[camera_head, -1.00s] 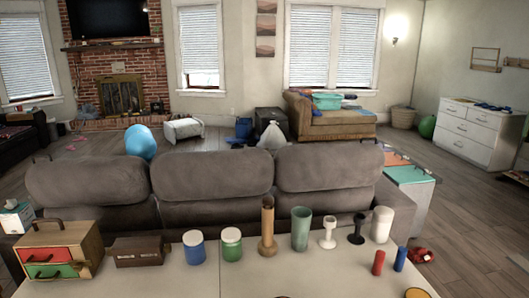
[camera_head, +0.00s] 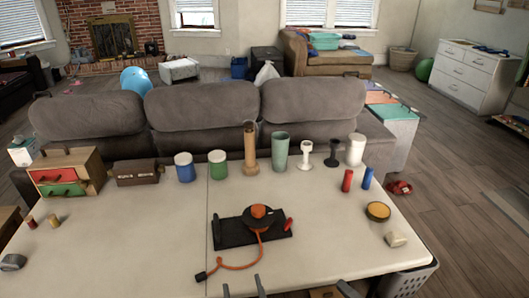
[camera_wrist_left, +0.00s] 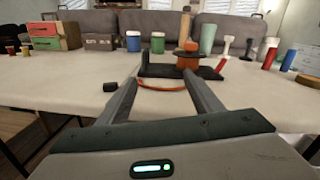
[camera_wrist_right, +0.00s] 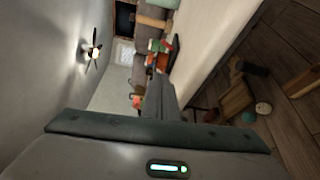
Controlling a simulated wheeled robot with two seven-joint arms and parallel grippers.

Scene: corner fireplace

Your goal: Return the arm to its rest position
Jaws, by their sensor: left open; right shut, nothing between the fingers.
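My left gripper (camera_head: 243,287) is at the near edge of the white table, its fingers apart and empty. In the left wrist view, the fingers (camera_wrist_left: 160,85) point across the table toward a black tray-like base (camera_wrist_left: 160,70) with an orange round part and an orange cord. That device (camera_head: 258,212) lies ahead of the gripper, apart from it. My right gripper (camera_wrist_right: 158,80) shows in its wrist view with fingers together and nothing held. That view is turned sideways, with the table edge to the right of the fingers. A dark part at the head view's bottom edge may be this gripper.
A row of cups, jars and holders stands along the table's far edge, including a green cup (camera_head: 280,150). A small drawer box (camera_head: 66,172) stands at left. A yellow-topped round tin (camera_head: 378,211) lies at right. A grey sofa (camera_head: 200,115) backs the table. The table's front middle is mostly clear.

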